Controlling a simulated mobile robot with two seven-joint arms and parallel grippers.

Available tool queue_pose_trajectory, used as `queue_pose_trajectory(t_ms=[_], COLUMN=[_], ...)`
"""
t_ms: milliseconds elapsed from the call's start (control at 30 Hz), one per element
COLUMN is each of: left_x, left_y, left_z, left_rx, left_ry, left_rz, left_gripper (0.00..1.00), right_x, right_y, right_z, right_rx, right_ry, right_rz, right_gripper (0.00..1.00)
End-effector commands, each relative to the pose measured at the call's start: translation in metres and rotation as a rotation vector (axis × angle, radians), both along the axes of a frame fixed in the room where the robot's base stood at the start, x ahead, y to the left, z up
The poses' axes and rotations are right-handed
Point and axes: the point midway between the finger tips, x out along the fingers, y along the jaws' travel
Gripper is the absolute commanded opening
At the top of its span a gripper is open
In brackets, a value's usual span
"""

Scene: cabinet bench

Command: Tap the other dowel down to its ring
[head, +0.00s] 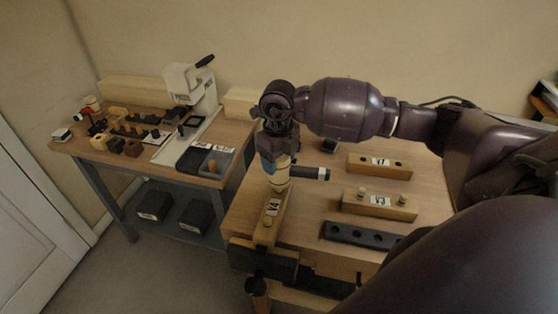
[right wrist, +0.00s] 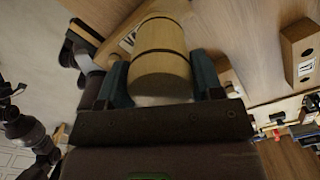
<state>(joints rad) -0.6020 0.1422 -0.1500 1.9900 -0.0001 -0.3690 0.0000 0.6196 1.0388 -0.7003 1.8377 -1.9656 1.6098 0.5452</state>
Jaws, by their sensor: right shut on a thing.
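My right gripper (head: 276,160) is shut on a mallet (head: 277,182) with a pale wooden head banded by dark rings; a dark handle (head: 314,173) sticks out to the right. In the right wrist view the banded head (right wrist: 160,60) sits between the two fingers. The mallet is over the far end of a wooden block marked V4 (head: 270,230), which is held in a vise (head: 262,262) at the bench's front left. One dowel (head: 267,222) stands near the block's front end. The far end, under the mallet, is hidden. I cannot tell whether the mallet touches anything there. My left gripper is not in view.
To the right lie block V3 (head: 380,208) with two dowels, block V7 (head: 380,172) with open holes, and a black holed block (head: 360,235). A side table (head: 140,160) at left carries a white press (head: 190,88) and small parts. My right arm crosses the bench.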

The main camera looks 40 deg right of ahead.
Motion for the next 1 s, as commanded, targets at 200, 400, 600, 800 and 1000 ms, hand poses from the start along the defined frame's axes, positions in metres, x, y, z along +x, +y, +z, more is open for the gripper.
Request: queue_pose_trajectory(t_ms=[200,400,600,800,1000], left_x=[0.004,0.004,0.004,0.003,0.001], left_y=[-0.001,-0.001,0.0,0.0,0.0], left_z=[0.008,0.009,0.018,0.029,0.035], left_rx=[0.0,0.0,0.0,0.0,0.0], left_ry=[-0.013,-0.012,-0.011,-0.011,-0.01], left_rz=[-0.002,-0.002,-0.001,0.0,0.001], left_gripper=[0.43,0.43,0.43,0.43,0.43], right_x=[0.0,0.0,0.001,0.001,0.0], right_y=[0.0,0.0,0.0,0.0,0.0], right_z=[0.005,0.009,0.027,0.046,0.057], right_rx=[0.0,-0.001,-0.001,0.001,-0.001], right_ry=[0.0,-0.002,-0.004,-0.003,-0.002], right_rz=[0.0,0.0,0.001,0.001,0.0], right_gripper=[0.22,0.22,0.22,0.22,0.22])
